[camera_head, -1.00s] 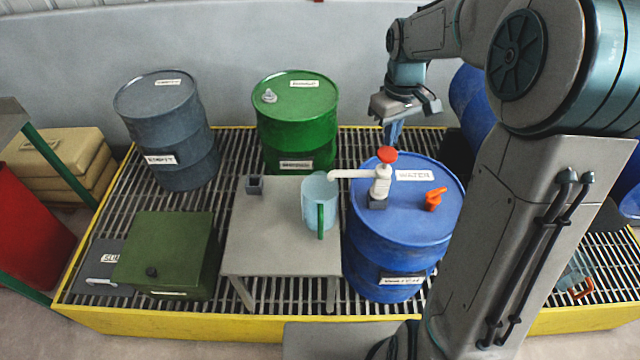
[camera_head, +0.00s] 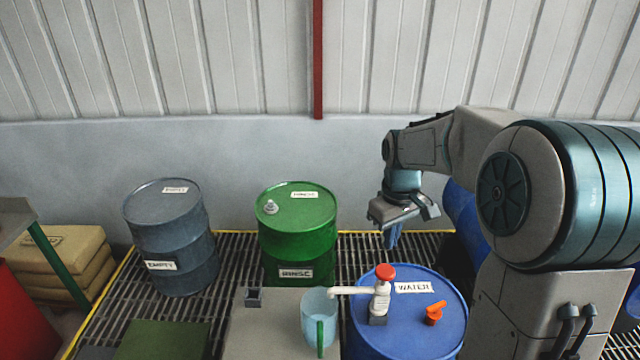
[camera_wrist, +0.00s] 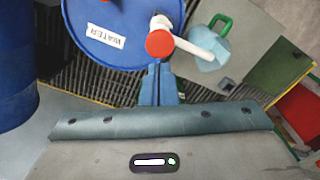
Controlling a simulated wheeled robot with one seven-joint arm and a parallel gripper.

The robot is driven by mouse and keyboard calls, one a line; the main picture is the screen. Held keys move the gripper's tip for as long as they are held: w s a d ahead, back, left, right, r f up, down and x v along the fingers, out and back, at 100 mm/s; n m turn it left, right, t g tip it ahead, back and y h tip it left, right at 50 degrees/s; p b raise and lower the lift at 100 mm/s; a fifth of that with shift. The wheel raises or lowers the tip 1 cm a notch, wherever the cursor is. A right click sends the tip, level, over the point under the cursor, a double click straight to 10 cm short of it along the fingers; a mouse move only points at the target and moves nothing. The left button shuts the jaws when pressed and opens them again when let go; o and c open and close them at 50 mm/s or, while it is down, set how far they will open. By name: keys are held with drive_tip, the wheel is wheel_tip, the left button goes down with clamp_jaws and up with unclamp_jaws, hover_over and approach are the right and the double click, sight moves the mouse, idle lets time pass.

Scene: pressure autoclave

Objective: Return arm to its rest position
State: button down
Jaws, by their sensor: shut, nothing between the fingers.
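My gripper (camera_head: 391,238) hangs from my raised arm, fingers down and shut with nothing between them. In the head view it is above and behind the blue WATER drum (camera_head: 400,335). The wrist view shows its closed blue fingers (camera_wrist: 159,85) just below the red pump knob (camera_wrist: 160,44) in the picture; I cannot tell the exact gap. The white pump (camera_head: 379,300) stands on the drum, its spout over a light blue jug (camera_head: 319,312) with a green handle. The jug stands on a grey table (camera_head: 262,330).
A green drum (camera_head: 297,238) and a grey drum (camera_head: 168,240) stand on the grating. A small orange valve (camera_head: 434,313) sits on the blue drum. A green box (camera_head: 165,342) is at lower left. Another blue drum (camera_head: 462,220) is behind my arm. Above the drums is free room.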

drive_tip(key=s+r+m+t, duration=0.1)
drive_tip(key=s+m+t, duration=0.1)
drive_tip(key=s, duration=0.8)
drive_tip(key=s+r+m+t, duration=0.1)
drive_tip(key=s+m, duration=0.3)
drive_tip(key=s, duration=0.7)
drive_tip(key=shift+r+t, duration=0.4)
drive_tip(key=shift+r, duration=0.4)
drive_tip(key=shift+s, duration=0.1)
